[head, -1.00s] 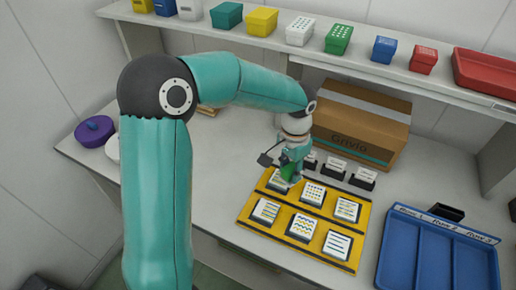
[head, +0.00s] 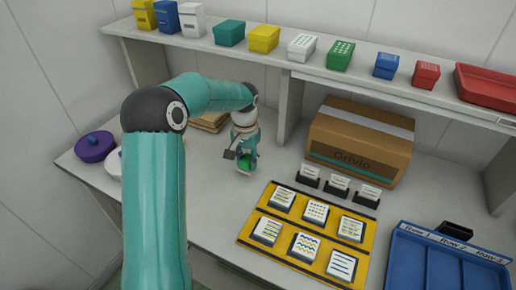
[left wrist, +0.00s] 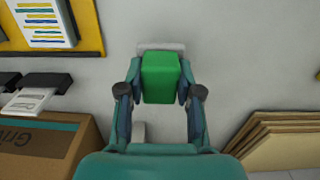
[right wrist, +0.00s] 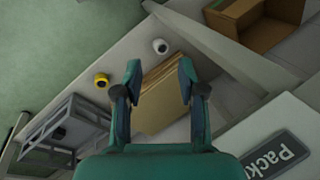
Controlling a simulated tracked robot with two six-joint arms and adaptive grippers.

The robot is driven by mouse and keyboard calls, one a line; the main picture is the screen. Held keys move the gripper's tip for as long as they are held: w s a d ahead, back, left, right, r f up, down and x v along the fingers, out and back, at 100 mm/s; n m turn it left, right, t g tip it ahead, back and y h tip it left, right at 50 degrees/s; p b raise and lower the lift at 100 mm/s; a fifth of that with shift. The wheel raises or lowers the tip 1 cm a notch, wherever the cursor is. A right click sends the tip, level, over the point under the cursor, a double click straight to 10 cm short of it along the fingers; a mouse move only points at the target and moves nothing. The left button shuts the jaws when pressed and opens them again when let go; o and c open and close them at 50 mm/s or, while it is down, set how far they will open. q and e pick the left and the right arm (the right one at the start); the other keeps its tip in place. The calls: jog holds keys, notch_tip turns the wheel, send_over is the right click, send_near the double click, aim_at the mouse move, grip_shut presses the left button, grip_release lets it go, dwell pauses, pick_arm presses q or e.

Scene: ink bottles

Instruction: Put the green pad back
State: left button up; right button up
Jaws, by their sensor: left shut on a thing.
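The green pad (head: 246,164) is a small green block held in my left gripper (head: 244,157), over the bare white table left of the yellow board. In the left wrist view the pad (left wrist: 160,80) sits between the two fingers of my left gripper (left wrist: 158,90), which touch its sides. A pale grey strip (left wrist: 160,47) shows just beyond the pad; I cannot tell what it belongs to. My right gripper (right wrist: 160,75) shows only in the right wrist view, open and empty, with brown boards behind it.
The yellow board (head: 252,244) holds several stamped cards. Three small cards in dark holders (head: 338,186), a cardboard box (head: 360,145) and a blue row tray (head: 425,262) stand to the right. Coloured boxes line the shelf (head: 290,62).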

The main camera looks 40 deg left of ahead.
pick_arm(q)
jog(key=w, duration=0.2)
jog(key=w+a+p, duration=0.1)
jog(key=w, duration=0.1)
jog(key=w+a+p, duration=0.1)
jog(key=w, duration=0.2)
jog(key=shift+a, duration=0.2)
notch_tip(320, 180, down, 3)
jog(key=shift+r+p, duration=0.2)
jog(key=shift+p, duration=0.6)
jog(key=shift+f, duration=0.5)
jog(key=o, duration=1.1)
jog(key=shift+f, duration=0.1)
